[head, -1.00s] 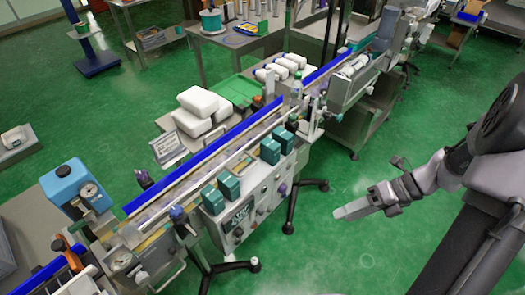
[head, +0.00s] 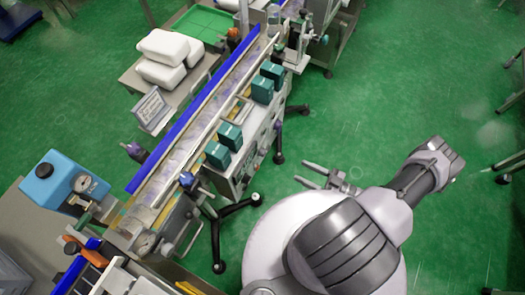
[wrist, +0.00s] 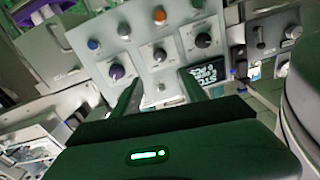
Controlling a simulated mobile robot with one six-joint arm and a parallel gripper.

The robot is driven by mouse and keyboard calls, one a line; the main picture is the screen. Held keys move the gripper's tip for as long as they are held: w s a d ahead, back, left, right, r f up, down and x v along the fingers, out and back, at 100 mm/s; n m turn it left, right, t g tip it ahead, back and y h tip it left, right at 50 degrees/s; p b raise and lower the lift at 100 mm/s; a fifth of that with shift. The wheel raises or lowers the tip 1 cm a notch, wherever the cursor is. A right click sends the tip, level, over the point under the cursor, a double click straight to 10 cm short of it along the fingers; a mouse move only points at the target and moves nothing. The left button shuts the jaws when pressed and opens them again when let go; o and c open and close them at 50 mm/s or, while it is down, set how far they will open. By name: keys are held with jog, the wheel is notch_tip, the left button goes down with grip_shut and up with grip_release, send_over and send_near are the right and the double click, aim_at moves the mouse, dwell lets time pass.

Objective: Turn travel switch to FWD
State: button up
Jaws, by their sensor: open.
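A grey control panel (wrist: 145,45) on the conveyor machine fills the upper middle of the wrist view. It carries a purple knob (wrist: 116,72), a dark knob (wrist: 159,53) and another dark knob (wrist: 203,40). The labels are too small to read, so I cannot tell which is the travel switch. A small silver control (wrist: 160,87) sits lower, seen between my fingers. My gripper (wrist: 160,78) is open and empty, pointing at the panel. In the head view my gripper (head: 303,171) is apart from the machine's side, where the panel (head: 247,160) shows edge-on.
A lit display (wrist: 207,73) is beside the right finger. Teal boxes (head: 230,135) project from the machine's side above the panel. Dark machine legs (head: 235,210) spread over the green floor.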

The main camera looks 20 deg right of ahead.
aim_at(265, 154)
jog(key=x, duration=1.4)
jog(key=shift+w+a+b, duration=0.2)
jog(key=shift+a+b, duration=0.1)
jog(key=shift+b, duration=0.05)
jog(key=shift+c, duration=0.4)
grip_shut()
